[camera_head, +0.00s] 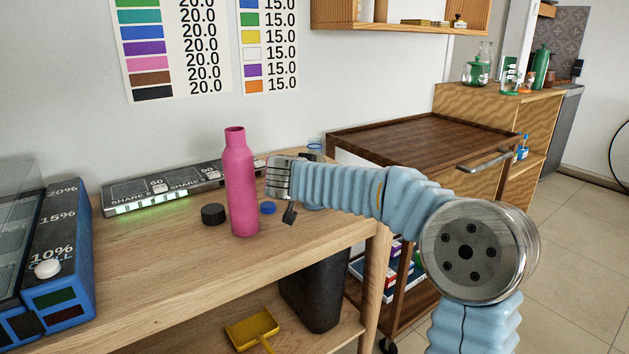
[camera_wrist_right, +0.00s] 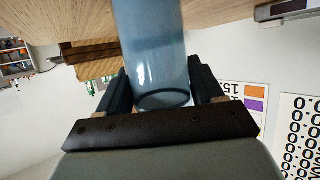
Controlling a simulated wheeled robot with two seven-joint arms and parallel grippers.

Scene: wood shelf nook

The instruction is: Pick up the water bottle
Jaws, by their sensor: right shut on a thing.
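A see-through blue bottle (camera_wrist_right: 150,45) stands between the two dark fingers of my right gripper (camera_wrist_right: 163,82) in the right wrist view, and the gripper is shut on it. In the head view the arm hides most of this bottle; its blue rim (camera_head: 314,147) shows above the arm and a bit of its base below. I cannot tell whether the base touches the table. A pink bottle (camera_head: 241,190), upright and without a cap, stands on the wooden table just left of my right gripper (camera_head: 279,190). My left gripper is not in view.
A black cap (camera_head: 213,214) and a blue cap (camera_head: 268,208) lie beside the pink bottle. A grey panel (camera_head: 165,186) lies along the wall, and a blue box (camera_head: 62,250) stands at left. A dark wooden cart (camera_head: 410,140) is at right. The front tabletop is clear.

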